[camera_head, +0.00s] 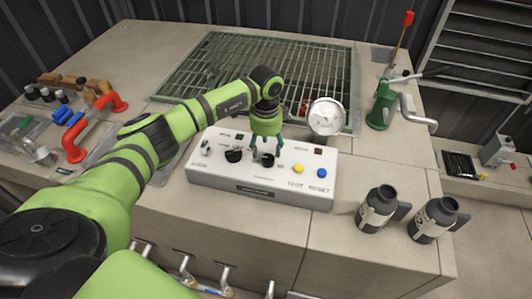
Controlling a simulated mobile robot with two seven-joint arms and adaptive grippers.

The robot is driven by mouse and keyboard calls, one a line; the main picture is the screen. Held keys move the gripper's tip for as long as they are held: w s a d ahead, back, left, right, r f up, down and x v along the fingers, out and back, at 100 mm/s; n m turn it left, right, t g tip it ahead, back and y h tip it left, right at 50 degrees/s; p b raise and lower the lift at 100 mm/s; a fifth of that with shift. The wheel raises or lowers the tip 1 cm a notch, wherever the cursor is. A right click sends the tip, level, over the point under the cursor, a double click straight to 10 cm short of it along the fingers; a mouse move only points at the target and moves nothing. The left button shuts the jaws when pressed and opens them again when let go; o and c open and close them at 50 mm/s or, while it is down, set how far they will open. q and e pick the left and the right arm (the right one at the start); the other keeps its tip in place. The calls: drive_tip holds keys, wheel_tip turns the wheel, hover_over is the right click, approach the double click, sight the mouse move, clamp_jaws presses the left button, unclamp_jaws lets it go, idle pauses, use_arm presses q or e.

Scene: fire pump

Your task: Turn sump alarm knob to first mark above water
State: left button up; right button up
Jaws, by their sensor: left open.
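A light grey control box (225,178) stands on the counter, with a row of knobs and buttons on its sloped top. One black knob (234,155) sits left of centre, and a second dark knob (267,161) sits near the middle. The printed labels and marks are too small to read, so I cannot tell which knob is the sump alarm one. My left gripper (266,154) points down over the middle knob, open, with its fingers on either side of it. I cannot tell whether they touch it. My right gripper is not in view.
A green-framed grate (215,70) lies behind the box, and a round white gauge (327,117) stands behind its right end. A green hand pump (382,108) stands right. Two dark-topped jugs (378,208) stand front right. A red-handled item (73,150) lies left.

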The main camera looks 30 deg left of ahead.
sight(265, 158)
use_arm(q)
wheel_tip(265, 158, up, 8)
drive_tip(key=shift+a, duration=0.2)
drive_tip(key=shift+s+f, duration=0.1)
idle(0.3)
